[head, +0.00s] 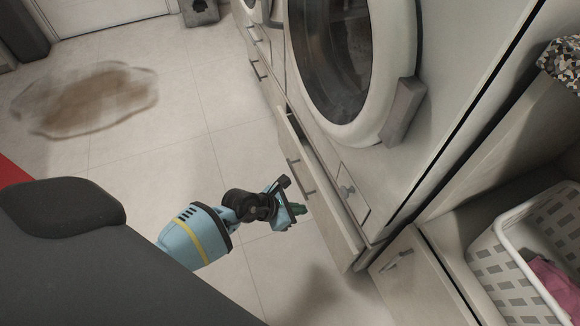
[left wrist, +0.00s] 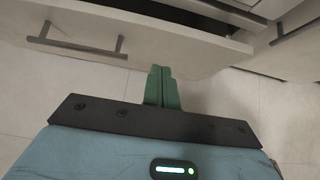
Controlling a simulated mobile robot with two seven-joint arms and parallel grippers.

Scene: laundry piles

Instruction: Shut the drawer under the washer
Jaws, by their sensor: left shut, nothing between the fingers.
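The drawer (head: 318,190) under the washer (head: 352,55) is pulled out partway, with a dark gap showing behind its front. Its dark bar handle (head: 300,176) is on the front face. In the left wrist view the drawer front (left wrist: 190,50) and its handle (left wrist: 75,46) show ahead of the fingers. My left gripper (head: 299,210) is in front of the drawer, near the handle. Its green fingers (left wrist: 161,86) are shut together with nothing between them. I cannot tell whether the fingertips touch the drawer front. My right gripper is not in view.
A cabinet door or drawer with a handle (head: 398,259) is at the lower right. A white laundry basket (head: 510,262) with pink cloth (head: 556,282) stands beyond it. The tiled floor (head: 190,140) between is clear.

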